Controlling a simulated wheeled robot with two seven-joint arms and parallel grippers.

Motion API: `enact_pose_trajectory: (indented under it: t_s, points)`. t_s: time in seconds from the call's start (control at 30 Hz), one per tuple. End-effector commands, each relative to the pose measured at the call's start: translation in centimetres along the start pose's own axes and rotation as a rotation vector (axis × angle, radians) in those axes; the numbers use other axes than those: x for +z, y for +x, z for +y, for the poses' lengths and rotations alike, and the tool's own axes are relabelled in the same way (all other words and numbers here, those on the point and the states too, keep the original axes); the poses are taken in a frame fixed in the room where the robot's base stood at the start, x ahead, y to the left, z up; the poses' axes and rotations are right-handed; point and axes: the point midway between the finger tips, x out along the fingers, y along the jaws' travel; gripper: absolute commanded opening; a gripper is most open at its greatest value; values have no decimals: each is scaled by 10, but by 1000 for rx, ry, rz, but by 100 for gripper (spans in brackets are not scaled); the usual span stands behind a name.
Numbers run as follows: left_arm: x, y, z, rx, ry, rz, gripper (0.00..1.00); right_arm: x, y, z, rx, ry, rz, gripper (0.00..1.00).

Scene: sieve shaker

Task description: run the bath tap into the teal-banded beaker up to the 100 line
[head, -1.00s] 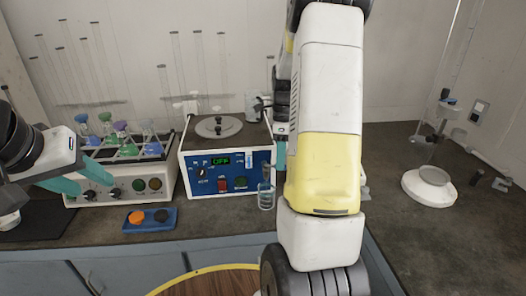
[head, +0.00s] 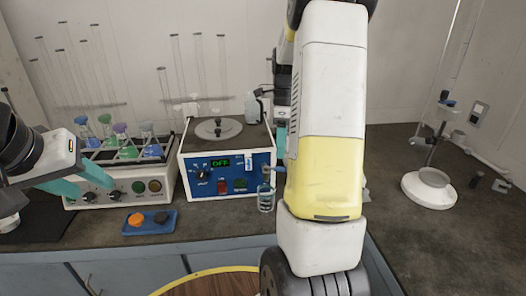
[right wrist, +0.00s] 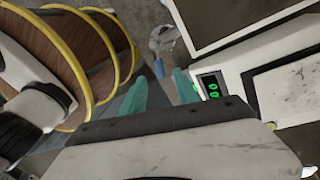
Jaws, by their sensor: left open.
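The bath (head: 226,160) is a white box with a blue front panel and a green display reading OFF. A small clear beaker (head: 266,198) stands upright on the bench at the panel's right end, below a bluish tap (head: 268,172). Its band, marks and fill level are too small to read. My right gripper (head: 281,150) is mostly hidden behind my arm there. My left gripper (head: 82,181) is open and empty by the shaker.
A shaker (head: 120,188) holding several flasks stands at the left, with a blue tray (head: 150,221) carrying orange and black pieces before it. A white-based stand (head: 429,189) is at the right. Bench space before it is clear. A yellow-rimmed round wooden top (head: 215,284) is below.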

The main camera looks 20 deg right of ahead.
Motion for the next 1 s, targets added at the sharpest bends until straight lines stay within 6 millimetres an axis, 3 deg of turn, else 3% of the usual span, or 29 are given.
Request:
enact_pose_trajectory:
  t_s: [0.23, 1.0]
  points:
    - [0, 0, 0, 0, 0, 0, 45, 0, -26, 0, 0, 0, 0, 37]
    - [0, 0, 0, 0, 0, 0, 45, 0, -27, 0, 1, 0, 0, 37]
